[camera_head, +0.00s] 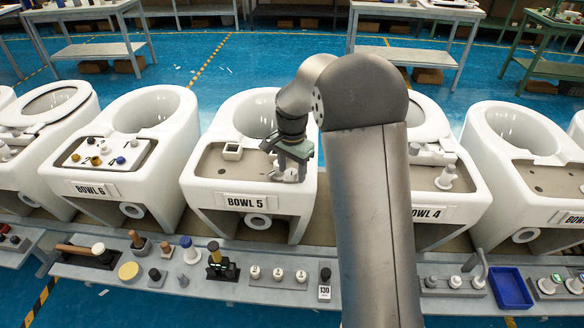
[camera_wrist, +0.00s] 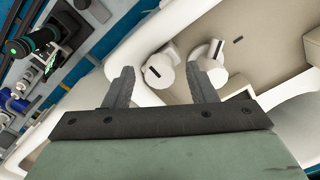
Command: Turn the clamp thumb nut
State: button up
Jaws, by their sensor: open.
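My gripper (camera_head: 290,166) is over the deck of the white toilet labelled BOWL 5 (camera_head: 217,172). In the wrist view my gripper (camera_wrist: 159,72) is open, with its two dark fingers apart. A white round part (camera_wrist: 157,72) with a dark slot shows between and beyond the fingertips. A second white knob-like part (camera_wrist: 206,53) with a dark slot stands beside it, partly behind the right finger. I cannot tell which of them is the clamp thumb nut, nor whether a finger touches either. In the head view my gripper and arm hide most of these parts.
The grey tool ledge (camera_head: 215,284) in front holds several knobs and tools and a blue tray (camera_head: 510,288). BOWL 6 (camera_head: 98,189) and BOWL 4 (camera_head: 428,214) stand on either side.

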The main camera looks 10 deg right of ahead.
jog(key=c, duration=1)
jog(key=shift+o, duration=0.2)
jog(key=shift+n, duration=0.3)
jog(key=n, duration=0.4)
jog(key=shift+b, duration=0.4)
jog(key=n, duration=0.5)
jog(key=shift+r+n, duration=0.1)
jog(key=shift+n, duration=0.3)
jog(key=n, duration=0.5)
jog(key=shift+a+n, duration=0.1)
jog(key=shift+n, duration=2.6)
